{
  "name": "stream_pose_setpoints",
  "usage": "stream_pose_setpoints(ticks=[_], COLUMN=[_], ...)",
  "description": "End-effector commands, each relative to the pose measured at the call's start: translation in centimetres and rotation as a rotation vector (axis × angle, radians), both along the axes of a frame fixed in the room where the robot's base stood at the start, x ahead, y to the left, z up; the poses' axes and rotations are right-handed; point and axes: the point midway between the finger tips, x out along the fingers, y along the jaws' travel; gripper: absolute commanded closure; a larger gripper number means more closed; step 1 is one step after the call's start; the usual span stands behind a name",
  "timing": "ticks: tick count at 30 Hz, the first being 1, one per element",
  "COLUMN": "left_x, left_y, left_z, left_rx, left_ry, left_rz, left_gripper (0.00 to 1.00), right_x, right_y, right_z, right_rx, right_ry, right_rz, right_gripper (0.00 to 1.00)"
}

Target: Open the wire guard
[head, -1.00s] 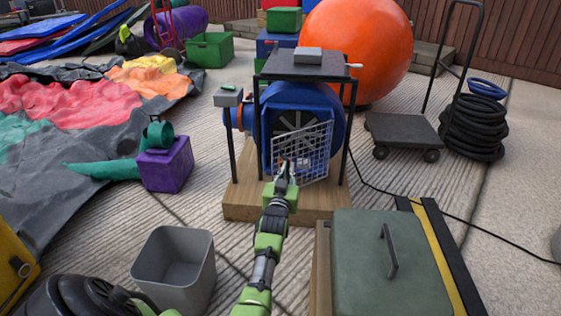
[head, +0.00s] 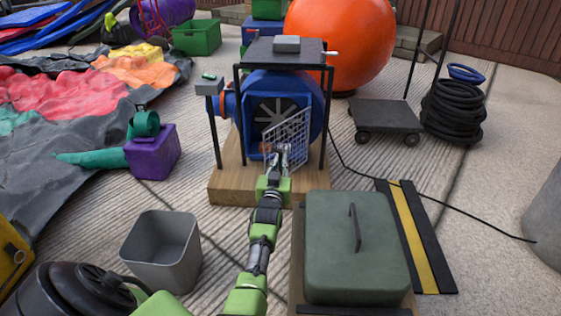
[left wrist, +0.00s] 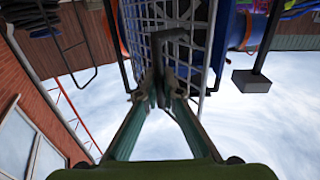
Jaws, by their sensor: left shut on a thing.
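The wire guard (head: 296,127) is a pale grid panel in front of the blue blower (head: 309,90). My right gripper is not in view.
The blower stands on a wooden base (head: 228,188) under a black frame (head: 258,50). A green lidded box (head: 335,260) and a grey bin (head: 160,250) stand nearer. A black cable (head: 430,205) runs right. A cart (head: 385,116) stands right of the blower.

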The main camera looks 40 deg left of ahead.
Motion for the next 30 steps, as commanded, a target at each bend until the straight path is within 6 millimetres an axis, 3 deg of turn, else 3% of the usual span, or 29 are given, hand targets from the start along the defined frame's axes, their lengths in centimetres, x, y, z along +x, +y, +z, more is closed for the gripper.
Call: stream_pose_setpoints(ticks=[1,3,14,30], left_x=[0.0,0.0,-0.2,-6.0], left_y=[0.0,0.0,-0.2,-3.4], left_z=[0.0,0.0,0.0,-0.1], left_rx=[0.002,0.002,0.000,0.001], left_ry=[0.001,0.001,0.001,0.002], left_rz=[-0.001,-0.001,-0.001,-0.002], left_gripper=[1.00,0.86,0.86,0.86], right_x=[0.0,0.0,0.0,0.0], right_y=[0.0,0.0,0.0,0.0], right_z=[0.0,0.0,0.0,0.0], right_rx=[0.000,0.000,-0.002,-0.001], right_ry=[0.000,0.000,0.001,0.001], right_rz=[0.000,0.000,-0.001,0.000], right_gripper=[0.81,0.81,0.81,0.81])
